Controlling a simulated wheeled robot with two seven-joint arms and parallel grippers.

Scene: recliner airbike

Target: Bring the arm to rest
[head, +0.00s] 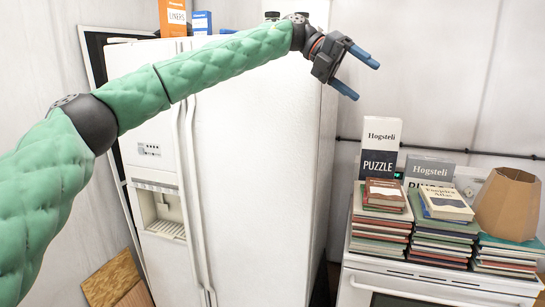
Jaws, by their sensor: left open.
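My left arm (170,82), in green quilted padding, reaches in from the left across the upper part of the head view. It is stretched out and raised in front of a white fridge (257,175). My left gripper (366,80) is at its end, past the fridge's right edge and in the air above the book stacks. Its two blue fingers are apart, with nothing between them. My right gripper does not show.
Orange (172,17) and blue (201,22) boxes stand on the fridge. At right, a white stove (420,284) bears several book stacks (441,237), puzzle boxes (380,148) and a brown lampshade (508,204). Wooden boards (113,280) lean at lower left. The wall area right of the gripper is clear.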

